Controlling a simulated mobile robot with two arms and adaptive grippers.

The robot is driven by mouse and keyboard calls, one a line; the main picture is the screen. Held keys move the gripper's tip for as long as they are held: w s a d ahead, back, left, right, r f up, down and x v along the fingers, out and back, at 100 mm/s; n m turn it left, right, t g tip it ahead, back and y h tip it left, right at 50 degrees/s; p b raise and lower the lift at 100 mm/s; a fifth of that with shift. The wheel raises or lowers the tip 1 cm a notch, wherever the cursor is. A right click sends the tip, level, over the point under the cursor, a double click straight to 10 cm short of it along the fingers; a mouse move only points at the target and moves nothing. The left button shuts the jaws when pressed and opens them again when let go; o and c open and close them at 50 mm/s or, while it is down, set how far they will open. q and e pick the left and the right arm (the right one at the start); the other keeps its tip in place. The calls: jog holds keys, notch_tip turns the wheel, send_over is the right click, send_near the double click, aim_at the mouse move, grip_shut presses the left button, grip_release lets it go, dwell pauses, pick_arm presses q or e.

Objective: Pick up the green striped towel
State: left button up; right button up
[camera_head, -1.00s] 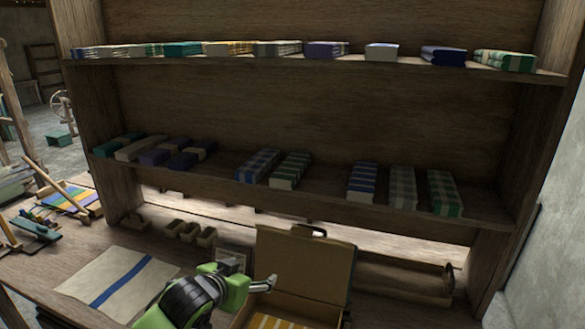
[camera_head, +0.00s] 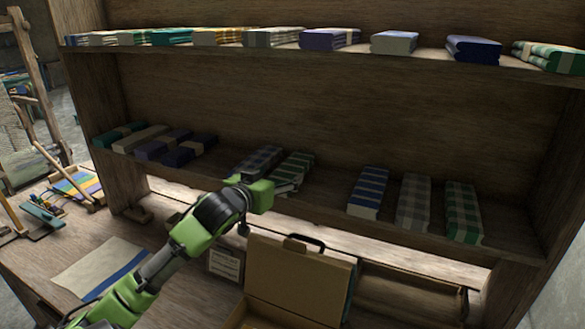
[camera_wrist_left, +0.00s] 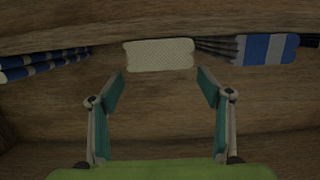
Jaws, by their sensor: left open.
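A green towel with pale stripes (camera_head: 293,167) lies folded on the middle shelf, beside a blue-grey one. Its front end is partly hidden by my left gripper (camera_head: 290,189), which is at the shelf's front edge. Other green-patterned towels are a green checked one (camera_head: 463,213) at the right of that shelf and a green-and-white striped one (camera_head: 550,56) on the top shelf. In the left wrist view my left gripper (camera_wrist_left: 161,82) is open, with nothing between its fingers. A pale folded end (camera_wrist_left: 158,54) shows just beyond the fingertips; which towel it belongs to I cannot tell.
The middle shelf (camera_head: 330,205) also holds a blue striped towel (camera_head: 368,190), a grey checked towel (camera_head: 413,201) and several dark ones at left. The top shelf overhangs it. Below, an open case (camera_head: 298,272) and a white cloth with a blue stripe (camera_head: 100,268) lie on the table.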

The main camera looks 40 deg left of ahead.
aim_at(289, 169)
pick_arm(q)
jog(key=x, duration=0.2)
jog(key=shift+w+a, duration=0.1)
jog(key=shift+w, duration=0.2)
jog(key=shift+w+a+f, duration=0.1)
jog(key=shift+w+f, duration=0.1)
jog(key=shift+w, duration=0.1)
jog(key=shift+p+x, duration=1.05)
jog(key=shift+p, duration=0.15)
jog(key=p+x, duration=0.1)
jog(key=x, duration=0.2)
jog(key=shift+s+a+f, duration=0.1)
jog(key=shift+a+f, duration=0.05)
jog(key=shift+f, duration=0.1)
pick_arm(e)
jog(key=r, duration=0.1)
jog(key=w+r, duration=0.1)
jog(key=r, duration=0.1)
jog(key=shift+w+a+r, duration=0.15)
jog(key=shift+a+r, duration=0.15)
jog(key=shift+r, duration=0.05)
pick_arm(q)
jog(key=c, duration=1.3)
